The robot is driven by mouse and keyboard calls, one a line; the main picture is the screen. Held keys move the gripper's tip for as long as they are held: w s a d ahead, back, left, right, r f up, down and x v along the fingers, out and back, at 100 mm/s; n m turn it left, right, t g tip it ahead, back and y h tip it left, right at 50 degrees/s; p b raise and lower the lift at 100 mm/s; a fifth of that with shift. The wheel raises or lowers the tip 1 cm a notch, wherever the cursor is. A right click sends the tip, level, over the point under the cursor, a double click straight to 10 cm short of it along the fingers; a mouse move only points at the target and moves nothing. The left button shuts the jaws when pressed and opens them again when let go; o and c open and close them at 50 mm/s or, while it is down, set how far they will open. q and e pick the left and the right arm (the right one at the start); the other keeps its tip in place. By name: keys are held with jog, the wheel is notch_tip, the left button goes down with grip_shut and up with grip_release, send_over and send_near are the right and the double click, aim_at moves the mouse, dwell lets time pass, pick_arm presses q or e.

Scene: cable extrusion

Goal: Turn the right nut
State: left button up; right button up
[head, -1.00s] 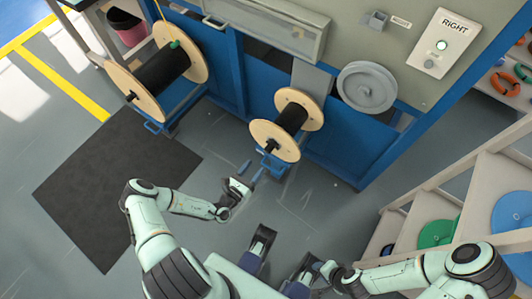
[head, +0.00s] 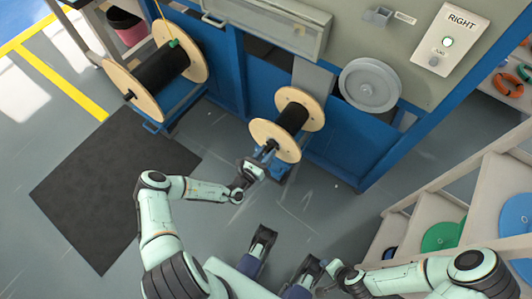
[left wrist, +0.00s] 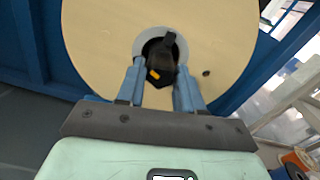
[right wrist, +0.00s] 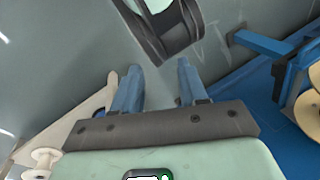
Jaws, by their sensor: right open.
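The right nut (left wrist: 158,58) is a dark lever-shaped piece with an orange mark, at the hub of the right cable reel (left wrist: 95,35) in the left wrist view. The reel (head: 266,140) has pale wooden flanges and black cable in the head view. My left gripper (left wrist: 160,72) is open, one blue finger on each side of the nut. I cannot tell whether the fingers touch it. In the head view the left gripper (head: 262,160) is at the reel's front, partly hiding the hub. My right gripper (right wrist: 158,72) is open and empty, low over the floor.
A larger reel (head: 135,92) of black cable stands to the left on the blue machine (head: 340,150). Shelves (head: 440,190) with coloured coils stand at the right. A black mat (head: 90,200) lies on clear floor at left.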

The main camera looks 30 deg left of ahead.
pick_arm(q)
jog(key=shift+c, duration=0.9)
jog(key=shift+s+m+p, duration=0.1)
jog(key=shift+m+p, duration=0.6)
jog(key=shift+p, duration=0.35)
jog(key=shift+f, duration=0.25)
pick_arm(e)
jog(key=shift+g, duration=0.6)
jog(key=s+r, duration=0.1)
jog(key=s+a+r, duration=0.1)
jog(key=s, duration=0.1)
jog(key=shift+a+r, duration=0.2)
pick_arm(q)
jog(key=o, duration=1)
jog(key=shift+o, duration=0.2)
jog(key=shift+r, duration=0.1)
